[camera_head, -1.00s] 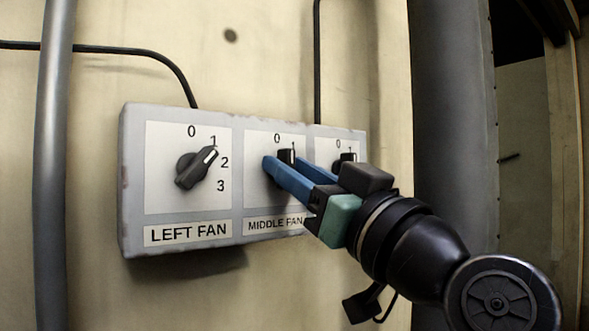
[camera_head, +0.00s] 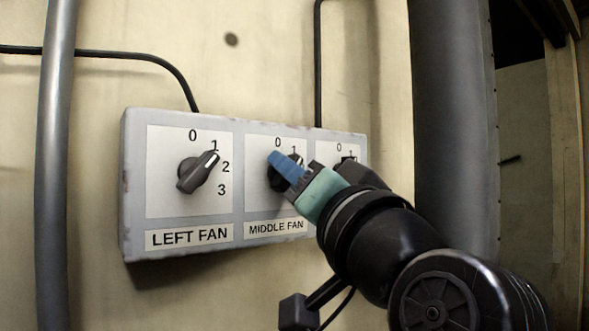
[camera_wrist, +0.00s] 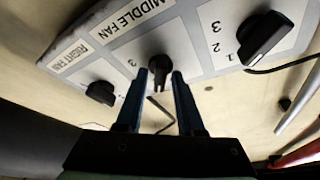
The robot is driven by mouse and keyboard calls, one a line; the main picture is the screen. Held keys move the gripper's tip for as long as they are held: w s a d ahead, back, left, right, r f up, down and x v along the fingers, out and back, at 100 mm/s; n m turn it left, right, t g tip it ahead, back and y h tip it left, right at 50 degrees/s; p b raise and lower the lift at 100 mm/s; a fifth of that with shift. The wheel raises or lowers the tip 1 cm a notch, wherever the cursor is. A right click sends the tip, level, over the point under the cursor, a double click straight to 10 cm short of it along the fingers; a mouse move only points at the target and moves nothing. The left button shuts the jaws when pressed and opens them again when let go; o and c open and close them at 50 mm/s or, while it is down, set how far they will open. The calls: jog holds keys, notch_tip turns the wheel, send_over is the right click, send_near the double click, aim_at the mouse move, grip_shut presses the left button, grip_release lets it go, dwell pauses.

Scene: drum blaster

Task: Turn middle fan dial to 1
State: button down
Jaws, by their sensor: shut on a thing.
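The middle fan dial (camera_head: 273,180) is a black knob on the middle plate of a grey control box, above the MIDDLE FAN label (camera_head: 275,228). In the head view my blue fingers cover much of it. Its upper end shows close to the 1, but its exact pointing is partly hidden. My gripper (camera_head: 284,165) comes in from the lower right and is shut on this dial. In the wrist view the dial (camera_wrist: 160,68) sits between the two blue fingertips.
The left fan dial (camera_head: 197,172) points near 1. The right fan dial (camera_wrist: 101,92) stands close beside my gripper and is mostly hidden in the head view. A grey pipe (camera_head: 55,180) runs down the left, and black cables leave the box top.

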jog(key=shift+r+m+h, duration=0.15)
jog(key=shift+m+h, duration=0.25)
jog(key=shift+m, duration=0.4)
jog(key=c, duration=0.8)
grip_release()
jog(key=shift+c, duration=0.2)
jog(key=b+v, duration=0.6)
jog(key=v, duration=0.7)
